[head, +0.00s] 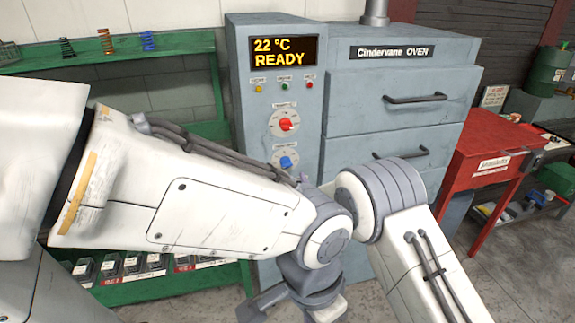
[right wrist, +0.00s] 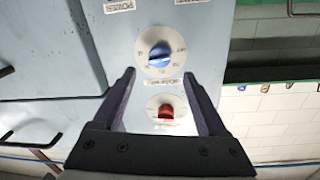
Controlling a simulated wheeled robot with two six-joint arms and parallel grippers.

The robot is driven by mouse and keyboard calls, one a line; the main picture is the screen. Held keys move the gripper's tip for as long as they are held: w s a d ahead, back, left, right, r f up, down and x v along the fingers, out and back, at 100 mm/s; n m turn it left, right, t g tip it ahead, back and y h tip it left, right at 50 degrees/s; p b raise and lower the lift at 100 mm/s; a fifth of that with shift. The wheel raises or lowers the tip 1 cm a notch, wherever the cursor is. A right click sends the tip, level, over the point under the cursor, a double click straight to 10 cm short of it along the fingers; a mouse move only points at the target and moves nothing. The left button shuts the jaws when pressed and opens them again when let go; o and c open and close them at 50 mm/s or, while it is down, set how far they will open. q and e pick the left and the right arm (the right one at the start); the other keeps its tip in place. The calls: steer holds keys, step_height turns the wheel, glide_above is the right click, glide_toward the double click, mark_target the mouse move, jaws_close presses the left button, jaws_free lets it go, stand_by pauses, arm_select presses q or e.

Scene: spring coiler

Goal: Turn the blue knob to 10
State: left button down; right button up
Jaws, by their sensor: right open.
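The blue knob (head: 287,162) sits on a white dial at the lower part of the oven's control panel, just above a white arm link of mine. In the right wrist view the picture is upside down, and the blue knob (right wrist: 160,55) lies just beyond my right gripper (right wrist: 160,75). That gripper is open, its two dark fingers apart and nothing between them; I see no contact with the knob. In the head view only a small purplish tip (head: 303,179) of it seems to show. The dial's numbers are too small to read surely.
A red knob (head: 286,124) is above the blue one and also shows in the right wrist view (right wrist: 166,112). The panel display (head: 283,51) reads 22 °C READY. A green shelf (head: 120,54) is at left, a red table (head: 484,160) at right.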

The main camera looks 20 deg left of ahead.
mark_target(287, 166)
steer(key=p+x, duration=0.1)
steer(key=x, duration=0.5)
steer(key=shift+w+a, duration=0.1)
steer(key=shift+w, duration=0.1)
jaws_close()
